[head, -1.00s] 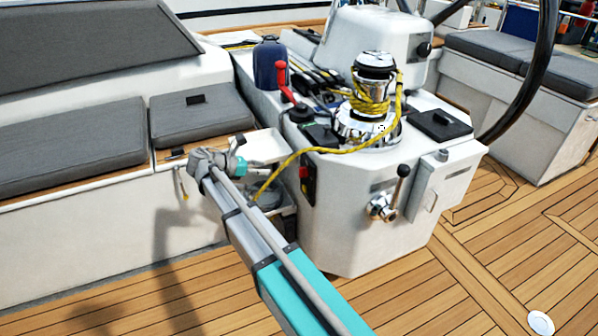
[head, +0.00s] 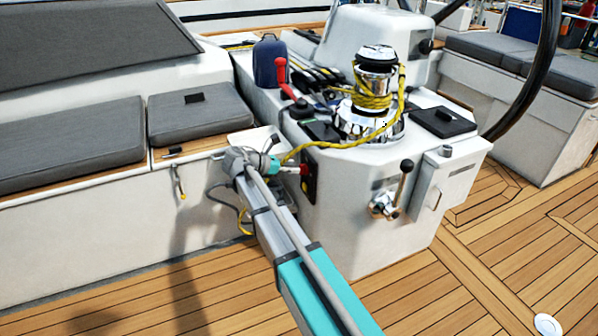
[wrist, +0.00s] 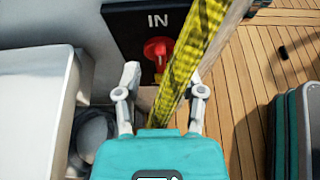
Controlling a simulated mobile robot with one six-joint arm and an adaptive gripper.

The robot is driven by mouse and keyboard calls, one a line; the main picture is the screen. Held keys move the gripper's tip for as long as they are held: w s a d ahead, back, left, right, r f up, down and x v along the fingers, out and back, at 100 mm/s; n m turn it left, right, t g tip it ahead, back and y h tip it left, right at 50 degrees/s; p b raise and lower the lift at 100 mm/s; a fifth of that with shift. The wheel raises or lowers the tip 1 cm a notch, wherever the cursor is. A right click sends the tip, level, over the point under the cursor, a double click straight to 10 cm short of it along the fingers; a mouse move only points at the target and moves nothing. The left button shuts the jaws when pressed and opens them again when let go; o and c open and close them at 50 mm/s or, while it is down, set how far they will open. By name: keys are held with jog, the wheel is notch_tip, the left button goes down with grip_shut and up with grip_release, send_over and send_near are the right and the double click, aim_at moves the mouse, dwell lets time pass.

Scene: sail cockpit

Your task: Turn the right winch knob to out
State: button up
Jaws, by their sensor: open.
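The red winch knob (wrist: 157,50) sits on a black panel (wrist: 122,30) below the white word IN in the wrist view. Its pointer direction is not clear, and no OUT label shows. In the head view the black panel (head: 309,190) is on the left side of the white console. My gripper (wrist: 165,88) is open and empty, with its fingers towards the knob and apart from it. A yellow rope (wrist: 192,60) crosses the wrist view beside the knob, close to the right finger. In the head view my gripper (head: 287,168) is at the panel, its fingertips hard to make out.
The chrome winch (head: 374,85) with yellow rope wraps stands on the console top (head: 345,160). A red lever (head: 283,75) is on the console's left. Grey cushioned benches (head: 200,113) lie left. A chrome lever (head: 390,195) is on the console front. Teak deck is open in front.

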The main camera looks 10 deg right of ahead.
aim_at(303, 169)
jog(key=shift+b+x, duration=0.4)
jog(key=shift+x, duration=1.05)
grip_shut()
